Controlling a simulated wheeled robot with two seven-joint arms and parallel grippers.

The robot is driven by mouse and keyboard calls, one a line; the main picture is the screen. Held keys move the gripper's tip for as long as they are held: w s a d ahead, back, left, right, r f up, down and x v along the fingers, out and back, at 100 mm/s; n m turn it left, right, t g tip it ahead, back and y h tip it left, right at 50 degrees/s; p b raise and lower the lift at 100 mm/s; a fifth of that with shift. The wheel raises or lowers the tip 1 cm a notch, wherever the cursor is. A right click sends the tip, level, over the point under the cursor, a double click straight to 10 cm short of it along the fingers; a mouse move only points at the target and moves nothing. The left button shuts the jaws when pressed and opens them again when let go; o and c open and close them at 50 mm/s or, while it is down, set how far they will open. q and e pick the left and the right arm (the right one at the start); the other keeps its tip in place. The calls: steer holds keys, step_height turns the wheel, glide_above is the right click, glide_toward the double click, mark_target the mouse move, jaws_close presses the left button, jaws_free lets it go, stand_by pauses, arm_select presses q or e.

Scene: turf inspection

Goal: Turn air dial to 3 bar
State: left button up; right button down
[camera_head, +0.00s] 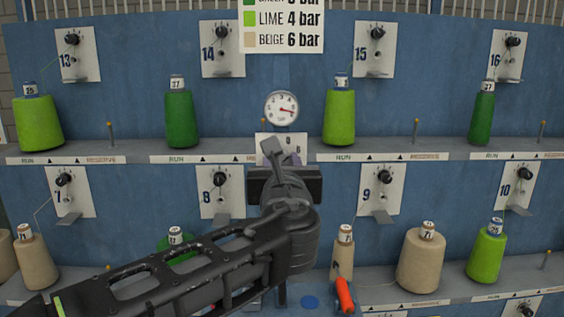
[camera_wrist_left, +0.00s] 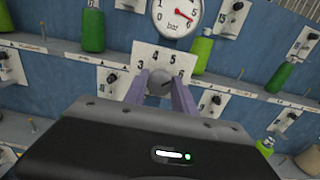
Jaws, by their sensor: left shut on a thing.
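The air dial is a round grey knob (camera_wrist_left: 160,80) in front of a white scale plate (camera_wrist_left: 143,52) with numbers; 3, 4, 5 and 6 are readable. My left gripper (camera_wrist_left: 160,90) is shut on the knob, one finger on each side. In the head view my left gripper (camera_head: 274,152) covers the knob and most of the plate (camera_head: 262,142). The round pressure gauge (camera_head: 281,108) is above the plate. My right gripper is not in view.
A pressure chart (camera_head: 284,28) hangs above the gauge, with lime 4 bar and beige 6 bar readable. Shelves (camera_head: 380,156) with green, lime and beige yarn cones (camera_head: 339,117) line the blue wall. An orange-ended object (camera_head: 345,294) is below, right of my left arm.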

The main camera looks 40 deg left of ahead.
arm_select(q)
jaws_close()
steer(key=shift+f+n+b, duration=0.15)
steer(key=shift+n+b, duration=0.55)
steer(key=shift+b, duration=0.35)
steer(key=shift+a+f+n+b, duration=0.1)
steer(key=shift+n+b, duration=8.65)
steer(key=shift+n, duration=2.05)
steer(key=shift+s, duration=0.1)
steer(key=o, duration=1.1)
jaws_free()
steer(key=shift+o, duration=0.2)
